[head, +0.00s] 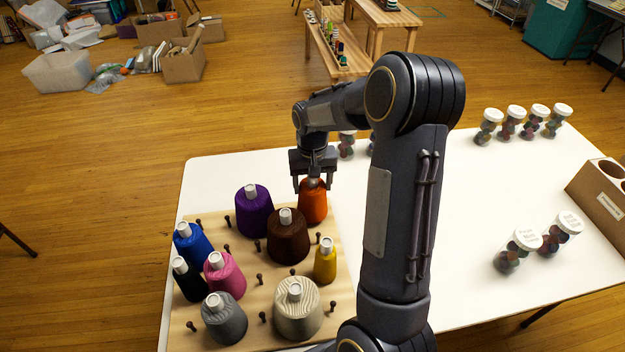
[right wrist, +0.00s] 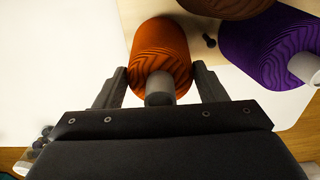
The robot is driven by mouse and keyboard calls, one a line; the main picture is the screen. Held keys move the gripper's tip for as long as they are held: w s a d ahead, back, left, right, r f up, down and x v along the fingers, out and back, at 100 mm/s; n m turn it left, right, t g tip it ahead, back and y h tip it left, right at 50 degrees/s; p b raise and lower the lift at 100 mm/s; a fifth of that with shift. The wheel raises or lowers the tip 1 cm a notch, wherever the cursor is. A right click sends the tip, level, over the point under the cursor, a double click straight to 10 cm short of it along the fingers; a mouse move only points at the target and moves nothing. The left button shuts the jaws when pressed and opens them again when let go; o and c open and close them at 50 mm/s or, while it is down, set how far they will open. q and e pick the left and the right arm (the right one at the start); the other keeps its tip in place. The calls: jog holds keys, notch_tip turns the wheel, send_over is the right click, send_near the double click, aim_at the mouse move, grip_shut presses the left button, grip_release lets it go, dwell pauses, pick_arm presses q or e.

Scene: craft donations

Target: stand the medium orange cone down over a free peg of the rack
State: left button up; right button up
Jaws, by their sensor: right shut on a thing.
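The orange cone (head: 313,206) is upright at the back right corner of the wooden rack (head: 215,222). My right gripper (head: 314,184) is above it, shut on its top. In the right wrist view the fingers of the right gripper (right wrist: 159,88) are on both sides of the grey tip of the orange cone (right wrist: 162,52). Its base is partly hidden, so I cannot tell if it is around a peg or held above the board. Bare pegs show on the rack, such as one at the front left (head: 192,326). My left gripper is not in view.
Purple (head: 254,212), brown (head: 288,238), yellow (head: 325,264) and several other cones stand on the rack. Lidded jars (head: 520,250) and a cardboard box (head: 603,200) are on the right of the white table (head: 480,200). My right arm hides the table's middle.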

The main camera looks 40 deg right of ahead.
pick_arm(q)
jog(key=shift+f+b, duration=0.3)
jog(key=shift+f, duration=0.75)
pick_arm(e)
jog(key=shift+f, duration=1.25)
jog(key=o, duration=1.5)
notch_tip(320, 180, up, 10)
jog(key=p, duration=0.8)
jog(key=shift+r, duration=0.1)
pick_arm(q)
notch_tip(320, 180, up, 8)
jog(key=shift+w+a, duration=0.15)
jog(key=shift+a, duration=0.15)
